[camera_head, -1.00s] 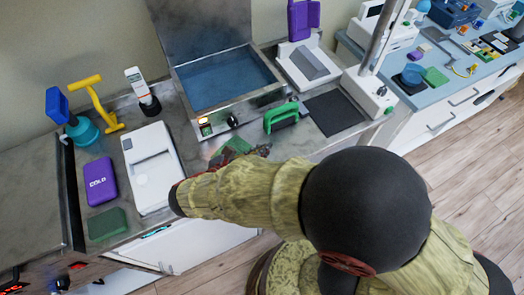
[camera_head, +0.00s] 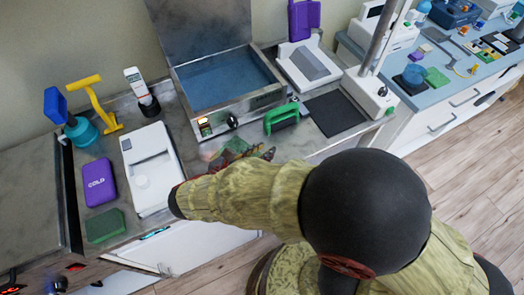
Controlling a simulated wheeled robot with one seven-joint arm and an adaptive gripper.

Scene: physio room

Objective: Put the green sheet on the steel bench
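A flat green sheet (camera_head: 236,145) shows at my gripper, over the grey steel bench (camera_head: 325,148) in front of the heated bath. My arm and gripper cover part of the sheet. I cannot tell whether it rests on the bench or is held just above it. My gripper (camera_head: 245,156) is small and dark at the end of the arm, with its fingers beside and partly over the sheet. Whether the fingers are open or closed on the sheet is not clear.
A steel bath (camera_head: 222,82) with an open lid stands behind the gripper. A green-handled tool (camera_head: 282,118) and black mat (camera_head: 334,112) lie to the right. A white device (camera_head: 150,168), purple cold pack (camera_head: 99,182) and green block (camera_head: 105,225) lie left.

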